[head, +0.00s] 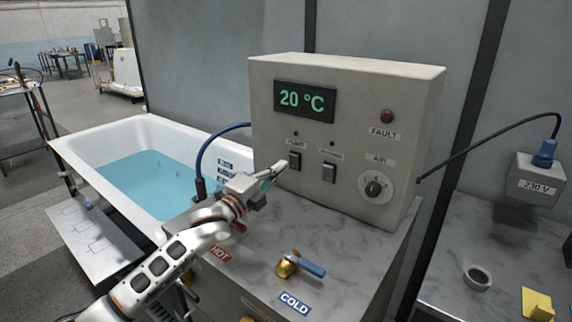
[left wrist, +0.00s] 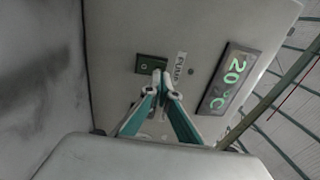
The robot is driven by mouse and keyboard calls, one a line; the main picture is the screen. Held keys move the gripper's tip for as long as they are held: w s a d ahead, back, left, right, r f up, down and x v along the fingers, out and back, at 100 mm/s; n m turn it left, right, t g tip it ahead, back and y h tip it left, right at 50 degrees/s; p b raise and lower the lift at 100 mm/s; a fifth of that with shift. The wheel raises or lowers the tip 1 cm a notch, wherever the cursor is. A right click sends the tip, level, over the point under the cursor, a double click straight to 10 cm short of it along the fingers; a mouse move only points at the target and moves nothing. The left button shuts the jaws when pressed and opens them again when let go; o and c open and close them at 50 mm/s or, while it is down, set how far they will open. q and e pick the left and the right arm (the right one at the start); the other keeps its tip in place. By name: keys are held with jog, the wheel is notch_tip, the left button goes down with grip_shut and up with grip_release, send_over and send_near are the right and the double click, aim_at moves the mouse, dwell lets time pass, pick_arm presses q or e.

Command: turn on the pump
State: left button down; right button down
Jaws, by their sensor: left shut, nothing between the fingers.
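The grey control box (head: 345,130) stands on the bench beside the tub. Its dark green pump switch (head: 295,160), under a "PUMP" label, is at the left of the front panel; it also shows in the left wrist view (left wrist: 145,63). My left gripper (head: 281,167) is shut and empty, its tips right at the pump switch. In the left wrist view the closed fingertips (left wrist: 164,77) overlap one end of the switch; I cannot tell whether they touch it. The small lamp above the switch looks dark. My right gripper is in neither view.
A second switch (head: 329,172) and an AIR knob (head: 376,187) are right of the pump switch. The display (head: 305,101) reads 20 °C. A white tub (head: 130,135) with blue water is at left. A blue-handled COLD valve (head: 306,266) stands on the bench in front.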

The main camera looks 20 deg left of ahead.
aim_at(293, 158)
pick_arm(q)
jog(key=shift+x, duration=1.5)
